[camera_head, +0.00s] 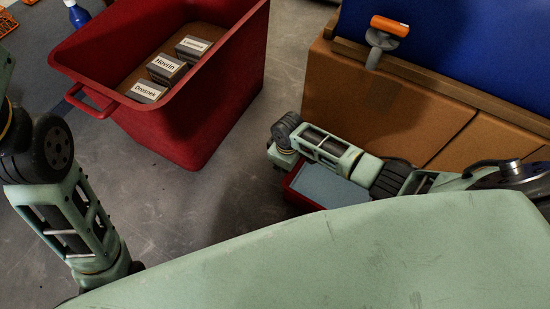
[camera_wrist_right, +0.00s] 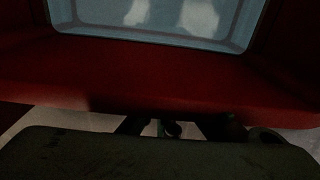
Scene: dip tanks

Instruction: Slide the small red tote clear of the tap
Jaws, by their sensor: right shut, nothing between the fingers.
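The small red tote (camera_head: 295,192) stands on the floor in front of the brown tank. Its inside shows a flat blue-grey surface with pale reflections. My right arm crosses above the tote and hides its far and right parts. The tap (camera_head: 380,45), grey with an orange handle, is at the tank's upper edge, above and behind the tote. My right gripper (camera_head: 282,157) is at the tote's left end, its fingers mostly hidden; it is shut and empty. In the right wrist view, the tote's red wall (camera_wrist_right: 180,75) fills the middle, close to the dark fingers (camera_wrist_right: 172,128). My left gripper is out of view.
A large red bin (camera_head: 210,125) at upper left holds several labelled boxes (camera_head: 167,67). The brown tank (camera_head: 370,110) with a blue panel (camera_head: 450,40) closes off the right side. A blue bottle (camera_head: 77,14) is at the far left. Grey floor (camera_head: 185,210) is free left of the tote.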

